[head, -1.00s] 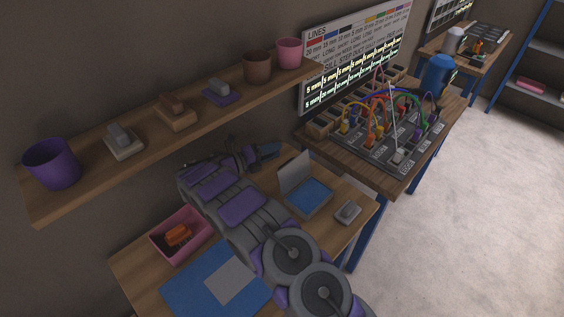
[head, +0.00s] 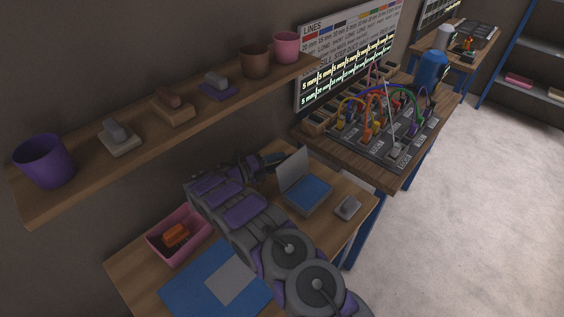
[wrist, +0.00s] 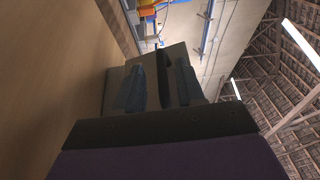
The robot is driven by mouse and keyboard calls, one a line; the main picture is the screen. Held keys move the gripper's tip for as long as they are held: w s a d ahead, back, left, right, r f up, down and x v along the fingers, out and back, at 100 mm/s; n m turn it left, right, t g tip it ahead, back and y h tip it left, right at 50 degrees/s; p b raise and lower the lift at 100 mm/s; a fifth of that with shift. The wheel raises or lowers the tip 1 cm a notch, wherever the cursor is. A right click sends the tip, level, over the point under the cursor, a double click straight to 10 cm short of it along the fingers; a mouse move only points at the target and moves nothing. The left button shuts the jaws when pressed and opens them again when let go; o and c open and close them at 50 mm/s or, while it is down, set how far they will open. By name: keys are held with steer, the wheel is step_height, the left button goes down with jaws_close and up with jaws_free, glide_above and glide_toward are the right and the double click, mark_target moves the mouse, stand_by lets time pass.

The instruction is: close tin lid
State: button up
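The tin (head: 307,196) sits on the wooden table with a blue inside. Its grey lid (head: 294,168) stands up, tilted, along its far left edge. My gripper (head: 266,162) is just left of the lid, behind its back side. In the wrist view, the two fingers of my gripper (wrist: 160,84) stand apart with a gap between them. A grey-brown panel (wrist: 116,88), which looks like the lid's back, is right beyond the fingers. I cannot tell whether they touch it.
A grey block (head: 348,207) lies right of the tin. A pink bin (head: 157,250) with an orange item and a blue mat (head: 190,292) are on the table's left. A shelf (head: 150,137) with cups hangs above. A cable board (head: 372,152) stands on the table beyond.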

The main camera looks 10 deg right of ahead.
mark_target(281, 162)
steer(key=x, duration=0.3)
steer(key=shift+s+d, duration=0.15)
steer(key=shift+d, duration=0.25)
steer(key=shift+a, duration=0.75)
steer(key=c, duration=0.6)
steer(key=shift+d+r, duration=0.1)
steer(key=shift+d, duration=0.2)
jaws_close()
